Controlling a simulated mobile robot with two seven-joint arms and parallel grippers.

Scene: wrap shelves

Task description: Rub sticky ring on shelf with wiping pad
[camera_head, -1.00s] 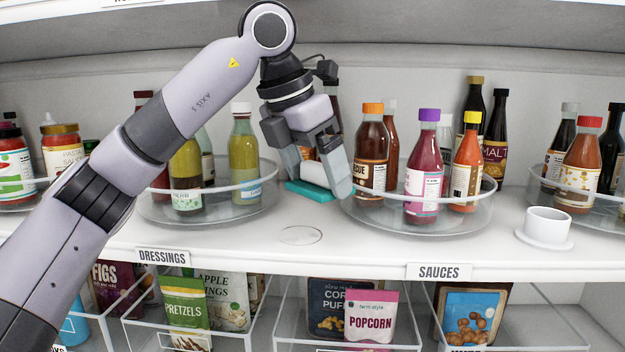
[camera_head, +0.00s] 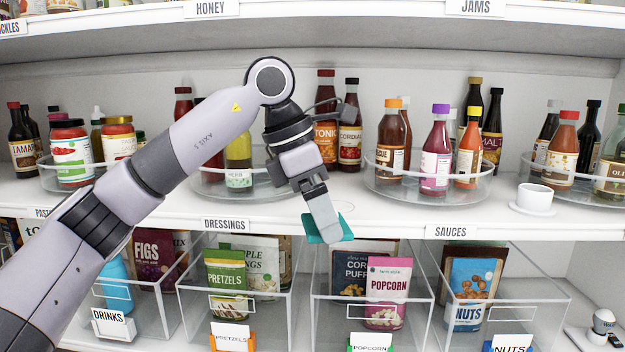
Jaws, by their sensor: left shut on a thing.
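My left gripper (camera_head: 322,217) is shut on the teal wiping pad (camera_head: 341,228), which shows at its fingertips. The pad is tilted and overlaps the front edge of the middle shelf (camera_head: 385,213), between the DRESSINGS and SAUCES labels. I cannot tell whether it touches the shelf. My right gripper is not in view.
A turntable of dressings (camera_head: 240,190) stands left of the gripper and a sauce turntable (camera_head: 430,197) right of it. A white cup on a saucer (camera_head: 535,198) sits farther right. The shelf front between the labels is mostly bare.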

